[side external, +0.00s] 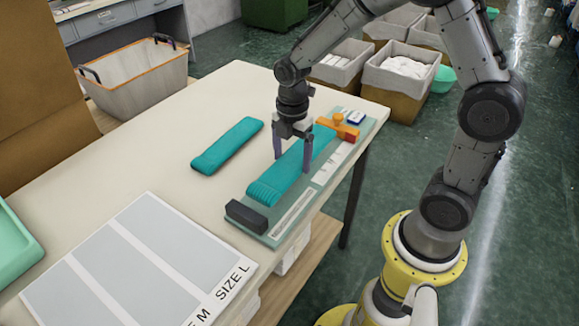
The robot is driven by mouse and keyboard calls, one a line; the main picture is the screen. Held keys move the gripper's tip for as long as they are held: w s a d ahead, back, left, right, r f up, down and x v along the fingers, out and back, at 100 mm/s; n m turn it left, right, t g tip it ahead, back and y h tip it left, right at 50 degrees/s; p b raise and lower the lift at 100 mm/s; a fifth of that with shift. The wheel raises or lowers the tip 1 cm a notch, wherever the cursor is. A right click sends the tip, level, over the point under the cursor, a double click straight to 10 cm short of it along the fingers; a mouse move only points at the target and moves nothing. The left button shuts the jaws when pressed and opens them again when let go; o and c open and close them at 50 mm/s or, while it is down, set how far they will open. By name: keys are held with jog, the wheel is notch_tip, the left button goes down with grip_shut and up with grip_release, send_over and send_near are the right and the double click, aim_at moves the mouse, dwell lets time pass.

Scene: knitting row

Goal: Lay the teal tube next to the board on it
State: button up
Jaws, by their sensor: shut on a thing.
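A teal tube (277,184) lies lengthwise along the grey-green board (299,217). My gripper (292,158) points down over the board, with one finger on each side of this tube, shut on its middle. The tube appears to rest on the board or just above it; I cannot tell which. A second teal tube (227,145) lies flat on the table to the left of the board, apart from it. The board has a dark block (246,217) at its near end and an orange stop (338,127) at its far end. White scale strips run along its right side.
The pale table (170,190) also holds a sheet with grey size fields (133,270) at the front and a mint tray (14,250) at the left edge. Bins (401,75) stand on the floor behind. The table is clear left of the loose tube.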

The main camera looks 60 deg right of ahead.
aim_at(289, 159)
jog(key=shift+w+f, duration=0.2)
jog(key=shift+f, duration=0.05)
jog(key=shift+w+f, duration=0.15)
jog(key=shift+f, duration=1.55)
jog(key=shift+f, duration=0.15)
jog(key=o, duration=1.1)
